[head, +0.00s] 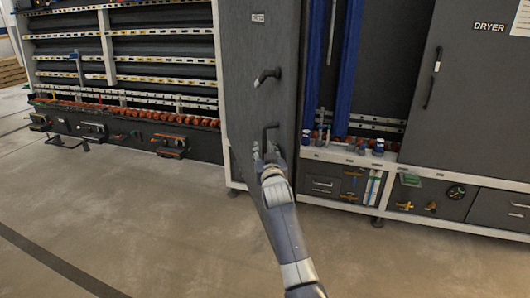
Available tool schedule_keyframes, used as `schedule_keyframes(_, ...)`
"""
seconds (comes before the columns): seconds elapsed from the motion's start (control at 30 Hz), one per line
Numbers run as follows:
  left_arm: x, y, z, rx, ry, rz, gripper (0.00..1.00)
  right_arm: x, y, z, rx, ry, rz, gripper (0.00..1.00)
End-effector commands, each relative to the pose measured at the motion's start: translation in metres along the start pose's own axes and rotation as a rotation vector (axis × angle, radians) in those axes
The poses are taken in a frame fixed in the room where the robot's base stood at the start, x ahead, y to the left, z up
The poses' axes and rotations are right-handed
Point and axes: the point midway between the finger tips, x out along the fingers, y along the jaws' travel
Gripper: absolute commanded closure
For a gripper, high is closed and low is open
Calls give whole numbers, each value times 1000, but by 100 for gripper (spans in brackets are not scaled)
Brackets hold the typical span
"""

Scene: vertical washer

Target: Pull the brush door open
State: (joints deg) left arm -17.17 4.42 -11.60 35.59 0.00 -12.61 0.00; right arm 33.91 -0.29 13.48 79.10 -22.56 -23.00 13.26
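A tall dark grey door panel (240,85) stands in the middle of the head view, with a small label (258,17) too small to read; I take it as the brush door. The gripper hides part of the handle and door. My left gripper is not in view.
A rack with rollers and rails (125,75) stands at left, with small clamps (170,145) low in front. At right are blue vertical columns (346,70), a shelf with small bottles (362,148) and a dryer door (470,90). The concrete floor (150,215) in front is clear.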

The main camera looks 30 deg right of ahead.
Motion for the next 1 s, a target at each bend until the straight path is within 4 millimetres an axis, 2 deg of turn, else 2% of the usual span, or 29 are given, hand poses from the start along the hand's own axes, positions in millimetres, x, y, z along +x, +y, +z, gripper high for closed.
schedule_keyframes(0.17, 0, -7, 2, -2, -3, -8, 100, -1, 0, -2, 1, 3, -1, 67)
schedule_keyframes(0.37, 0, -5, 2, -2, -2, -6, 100, -16, -1, -1, 2, 4, -1, 67)
schedule_keyframes(0.8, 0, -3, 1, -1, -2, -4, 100, -91, 0, 0, 2, 1, -1, 67)
schedule_keyframes(1.0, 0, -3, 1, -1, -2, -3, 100, -114, 1, 0, 1, 1, 0, 67)
